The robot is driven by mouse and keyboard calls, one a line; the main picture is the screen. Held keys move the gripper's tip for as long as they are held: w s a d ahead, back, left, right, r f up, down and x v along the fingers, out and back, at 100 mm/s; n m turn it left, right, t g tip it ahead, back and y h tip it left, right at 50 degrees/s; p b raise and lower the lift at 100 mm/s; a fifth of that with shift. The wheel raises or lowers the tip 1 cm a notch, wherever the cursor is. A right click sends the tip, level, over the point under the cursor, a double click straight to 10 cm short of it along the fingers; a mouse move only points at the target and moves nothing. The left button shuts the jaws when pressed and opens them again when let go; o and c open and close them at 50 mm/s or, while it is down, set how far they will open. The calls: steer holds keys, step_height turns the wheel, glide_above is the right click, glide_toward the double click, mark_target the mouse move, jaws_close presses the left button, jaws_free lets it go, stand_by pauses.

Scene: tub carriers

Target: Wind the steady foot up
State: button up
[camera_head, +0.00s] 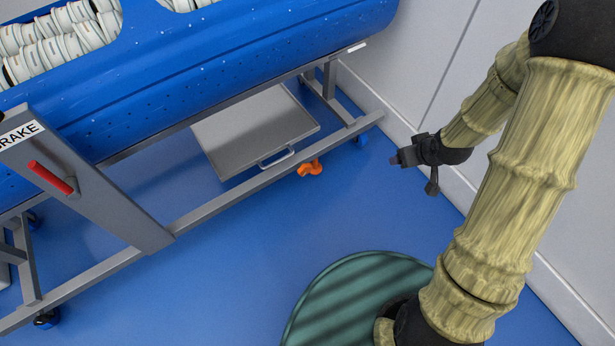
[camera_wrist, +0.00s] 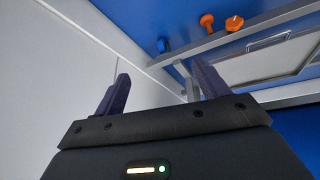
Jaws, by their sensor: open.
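An orange winding handle (camera_head: 310,169) sits on the lower grey rail of the blue tub's carrier, near its right end. In the wrist view its orange parts (camera_wrist: 234,23) show at the top, one with a round end and one like a faceted knob, on the rail. I cannot make out the steady foot itself or how high it stands. My gripper (camera_head: 398,160) is to the right of the handle, apart from it, close to the wall. In the wrist view its two dark fingers (camera_wrist: 163,85) are spread with nothing between them.
A grey tray (camera_head: 225,130) with a pull handle hangs under the blue tub (camera_head: 250,45). A red lever (camera_head: 50,176) is on the post labelled BRAKE. The grey wall (camera_head: 405,60) is close on the right. The blue floor (camera_head: 240,240) in front is clear.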

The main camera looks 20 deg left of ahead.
mark_target(306, 171)
steer(key=w+a+f+n+y+b, duration=0.1)
steer(key=a+f+b, duration=0.1)
steer(key=f, duration=0.4)
steer(key=w+a+f+n+y+b, duration=0.1)
steer(key=a+f+y, duration=0.15)
steer(key=f, duration=0.35)
steer(key=s+a+f+t+y+b, duration=0.3)
steer(key=a+f+y+b, duration=0.1)
steer(key=f, duration=0.5)
steer(key=s+a+f+m+t+y+b, duration=0.1)
steer(key=s+a+f+t+y+b, duration=0.2)
steer(key=a+f+b, duration=0.3)
step_height(306, 171, down, 4)
steer(key=shift+s+a+r+t+y, duration=0.1)
steer(key=shift+s+a+t+y, duration=0.2)
steer(key=shift+s+a+y, duration=0.35)
steer(key=shift+a, duration=0.15)
steer(key=b+x, duration=0.3)
steer(key=x, duration=0.2)
steer(key=b+x, duration=0.3)
steer(key=x, duration=0.2)
steer(key=b+x, duration=0.3)
steer(key=x, duration=0.3)
steer(key=shift+a+f+b, duration=0.1)
steer(key=shift+f+b, duration=0.2)
steer(key=shift+b, duration=0.1)
steer(key=shift+w+a+r, duration=0.15)
steer(key=shift+w+a, duration=0.2)
steer(key=shift+w, duration=0.05)
